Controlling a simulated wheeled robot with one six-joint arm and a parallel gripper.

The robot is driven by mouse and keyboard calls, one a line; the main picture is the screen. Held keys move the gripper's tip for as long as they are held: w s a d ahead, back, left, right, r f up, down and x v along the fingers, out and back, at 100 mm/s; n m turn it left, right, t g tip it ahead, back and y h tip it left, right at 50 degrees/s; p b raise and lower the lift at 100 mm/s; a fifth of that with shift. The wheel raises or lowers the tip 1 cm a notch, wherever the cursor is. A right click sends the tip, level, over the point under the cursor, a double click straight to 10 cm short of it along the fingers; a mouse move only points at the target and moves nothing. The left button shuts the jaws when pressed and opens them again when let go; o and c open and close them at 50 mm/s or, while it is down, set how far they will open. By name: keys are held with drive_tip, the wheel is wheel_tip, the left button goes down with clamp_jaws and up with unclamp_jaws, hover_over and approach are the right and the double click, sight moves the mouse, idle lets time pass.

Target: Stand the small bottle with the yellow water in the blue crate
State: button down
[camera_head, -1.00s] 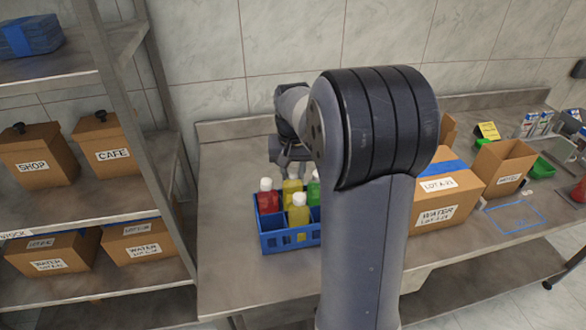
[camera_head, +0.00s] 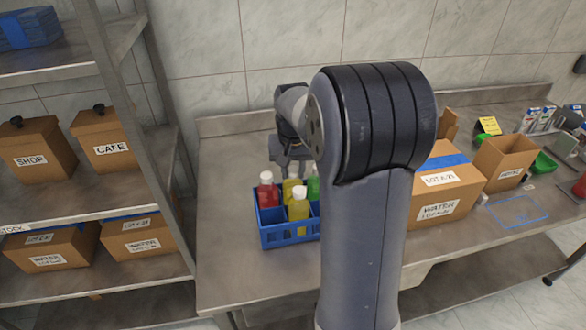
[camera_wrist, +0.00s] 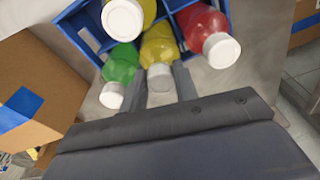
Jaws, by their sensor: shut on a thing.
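The blue crate (camera_head: 285,236) stands on the steel table and also shows at the top of the wrist view (camera_wrist: 68,22). My gripper (camera_wrist: 160,84) points down over its back side and also shows in the head view (camera_head: 291,160). It is shut on a yellow bottle with a white cap (camera_wrist: 158,46), which shows partly in the head view behind a front yellow bottle (camera_head: 299,210). The held bottle is upright or nearly so, at the crate's back row, between the green bottle (camera_wrist: 120,65) and the red bottle (camera_wrist: 203,25). Whether its base touches the crate floor is hidden.
A cardboard WATER box (camera_head: 436,210) stands right of the crate, partly behind my arm. An open box (camera_head: 503,165) is further right. Shelves with boxes (camera_head: 50,250) stand at the left. The table left of the crate is clear.

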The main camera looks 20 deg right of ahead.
drive_tip(key=c, duration=1)
unclamp_jaws()
drive_tip(key=c, duration=0.4)
drive_tip(key=shift+r, duration=0.1)
wheel_tip(320, 180, up, 11)
drive_tip(key=p, duration=0.9)
wheel_tip(320, 180, down, 10)
drive_tip(key=b, duration=0.8)
drive_tip(key=shift+f, duration=0.2)
